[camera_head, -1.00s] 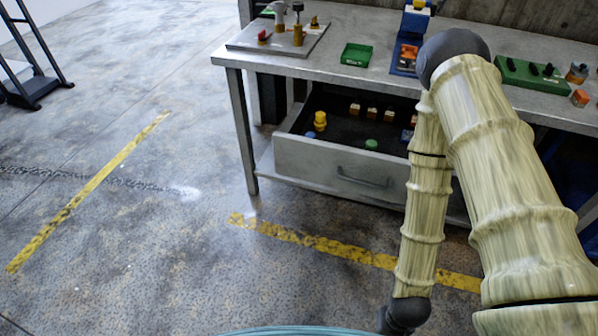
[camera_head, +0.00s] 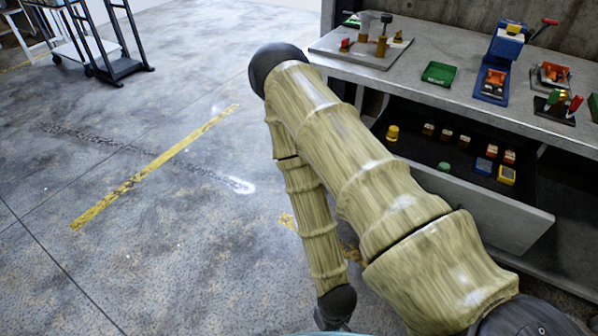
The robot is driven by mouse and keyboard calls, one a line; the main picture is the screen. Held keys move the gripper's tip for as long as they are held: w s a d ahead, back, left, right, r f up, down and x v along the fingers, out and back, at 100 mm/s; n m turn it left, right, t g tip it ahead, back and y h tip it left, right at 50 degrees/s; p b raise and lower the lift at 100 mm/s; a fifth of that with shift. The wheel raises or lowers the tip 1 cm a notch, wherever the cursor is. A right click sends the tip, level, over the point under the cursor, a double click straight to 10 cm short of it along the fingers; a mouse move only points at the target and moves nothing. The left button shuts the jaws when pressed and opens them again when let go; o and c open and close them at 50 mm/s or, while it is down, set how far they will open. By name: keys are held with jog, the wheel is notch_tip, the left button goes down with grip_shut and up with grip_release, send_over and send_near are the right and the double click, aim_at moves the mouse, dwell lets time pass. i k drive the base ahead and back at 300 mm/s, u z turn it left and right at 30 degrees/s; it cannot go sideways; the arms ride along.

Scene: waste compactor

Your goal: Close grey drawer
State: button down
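The grey drawer (camera_head: 516,222) is pulled out from under the grey workbench, on the right in the head view. Its dark inside holds a yellow piece (camera_head: 392,133), a green piece (camera_head: 444,167) and several small blocks. My arm crosses in front of the drawer and hides its left part; its handle is not visible. My gripper is not clearly shown; the arm runs down to a dark joint at the bottom edge, to the left of the drawer and apart from it.
The workbench top (camera_head: 405,80) carries a grey plate with small tools, a green tray (camera_head: 439,74) and a blue stand (camera_head: 493,84). The floor at left is open, with a yellow stripe (camera_head: 150,172). A dark cart (camera_head: 105,45) stands at the far left.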

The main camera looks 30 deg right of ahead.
aim_at(507, 218)
jog(key=u, duration=0.75)
jog(key=k, duration=0.45)
jog(key=z, duration=1.05)
